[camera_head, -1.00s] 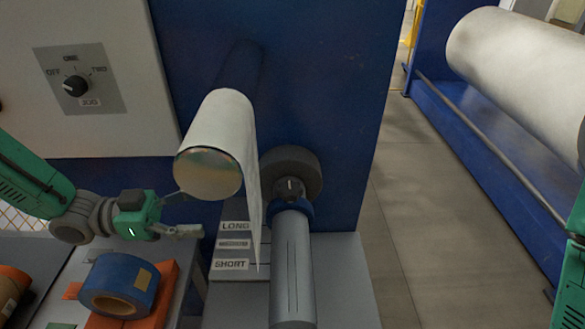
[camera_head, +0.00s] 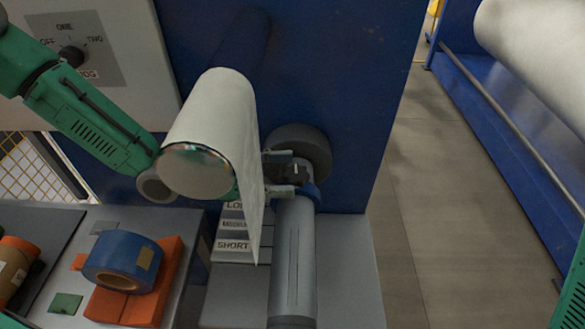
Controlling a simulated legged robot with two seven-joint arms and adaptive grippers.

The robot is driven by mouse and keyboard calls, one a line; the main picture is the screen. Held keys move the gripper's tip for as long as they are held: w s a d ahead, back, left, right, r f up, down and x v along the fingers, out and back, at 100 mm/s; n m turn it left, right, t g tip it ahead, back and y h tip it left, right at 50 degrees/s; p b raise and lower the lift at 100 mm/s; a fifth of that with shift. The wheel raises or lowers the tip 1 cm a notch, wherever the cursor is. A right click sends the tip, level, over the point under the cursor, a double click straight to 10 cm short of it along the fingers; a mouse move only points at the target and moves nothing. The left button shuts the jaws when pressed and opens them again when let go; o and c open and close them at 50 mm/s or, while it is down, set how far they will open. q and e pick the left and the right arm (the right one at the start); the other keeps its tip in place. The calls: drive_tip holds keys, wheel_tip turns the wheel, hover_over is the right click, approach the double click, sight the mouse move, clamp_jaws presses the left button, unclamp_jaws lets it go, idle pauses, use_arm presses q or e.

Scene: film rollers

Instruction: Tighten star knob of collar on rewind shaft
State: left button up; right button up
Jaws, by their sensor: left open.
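The rewind shaft (camera_head: 293,265) is a grey cylinder pointing toward me at the centre. A blue collar (camera_head: 310,193) sits at its far end, in front of a dark round disc (camera_head: 312,143). A small grey knob-like part (camera_head: 303,172) shows at the collar; its star shape is too small to make out. My left gripper (camera_head: 290,173) is open, its two fingers one above the other beside this part. I cannot tell whether they touch it. The hanging white film and its roll hide most of the gripper body. My right gripper is out of view.
The white film roll (camera_head: 212,115) juts out from the blue machine wall, its loose sheet hanging just left of the shaft. Blue tape (camera_head: 120,262) rests on an orange block (camera_head: 145,305) at lower left. Open floor lies right.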

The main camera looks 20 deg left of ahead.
use_arm(q)
drive_tip(key=shift+s+x, duration=0.2)
drive_tip(key=shift+x, duration=0.85)
drive_tip(key=shift+w+d, duration=0.15)
drive_tip(key=shift+d, duration=0.25)
drive_tip(key=shift+a, duration=0.25)
drive_tip(key=c, duration=1.2)
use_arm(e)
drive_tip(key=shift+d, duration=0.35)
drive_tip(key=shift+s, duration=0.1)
